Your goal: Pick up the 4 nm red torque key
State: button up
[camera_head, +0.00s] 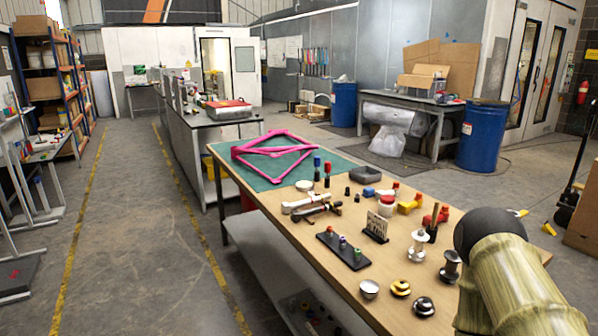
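Several small red things stand on the workbench (292,232), and I cannot read any marking on them. A red T-shaped piece (438,216) lies towards the right edge, beside a yellow piece of similar shape (409,206). A smaller red piece (393,188) lies farther back, near a blue one (369,191). A red-topped upright tool (327,170) stands near the pink frame, next to a blue-topped one (316,166). I cannot tell which is the 4 nm torque key. My gripper is not in view; part of my arm covers the bench's lower right.
A pink bike frame (273,150) lies on a green mat (240,173). Metal parts, a black stand with coloured pieces (343,250) and a dark grey tray (365,174) share the bench. A blue drum (481,136) stands behind. The aisle (130,230) at left is clear.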

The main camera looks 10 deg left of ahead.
aim_at(327, 164)
jog(key=u, duration=0.45)
jog(key=k, duration=1.1)
jog(key=u, duration=1.1)
jog(key=i, duration=1.35)
jog(key=u, duration=0.3)
jog(key=i, duration=1.5)
jog(key=z, duration=1.5)
jog(key=i, duration=0.85)
jog(key=z, duration=0.8)
